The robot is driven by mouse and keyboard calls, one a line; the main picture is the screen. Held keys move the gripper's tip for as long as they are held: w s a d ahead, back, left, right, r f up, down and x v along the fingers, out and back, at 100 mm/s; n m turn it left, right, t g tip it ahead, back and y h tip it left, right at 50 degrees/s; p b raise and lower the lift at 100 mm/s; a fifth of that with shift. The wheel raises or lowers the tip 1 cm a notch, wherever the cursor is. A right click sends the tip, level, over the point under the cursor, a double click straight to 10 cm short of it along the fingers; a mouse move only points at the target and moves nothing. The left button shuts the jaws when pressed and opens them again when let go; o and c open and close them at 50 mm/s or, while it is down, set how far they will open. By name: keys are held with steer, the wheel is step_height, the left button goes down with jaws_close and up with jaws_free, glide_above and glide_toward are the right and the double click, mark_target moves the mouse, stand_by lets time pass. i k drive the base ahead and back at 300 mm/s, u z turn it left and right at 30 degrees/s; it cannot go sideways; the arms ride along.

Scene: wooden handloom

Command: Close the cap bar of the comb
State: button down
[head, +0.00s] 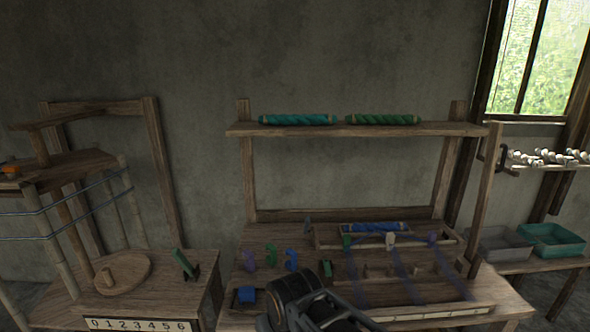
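A wooden frame with faint blue threads (402,270) stretched over it lies on the right part of the bench. A row of short wooden pegs (390,271) stands among the threads; this may be the comb, but it is too small and dark to be sure. I cannot make out a separate cap bar or whether it is open. My dark arm rises from the bottom edge in front of the bench and covers part of its front. My gripper's fingertips cannot be made out.
A shelf (390,130) above carries two green rolls (383,119). A wooden stand (120,273) with a round disc is at left. Grey and teal trays (553,240) sit at right.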

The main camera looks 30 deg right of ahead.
mark_target(496, 127)
steer(key=u, duration=2.25)
steer(key=k, duration=2.85)
steer(key=z, duration=2.1)
steer(key=i, duration=0.5)
steer(key=z, duration=0.75)
steer(key=k, duration=0.5)
steer(key=u, duration=0.35)
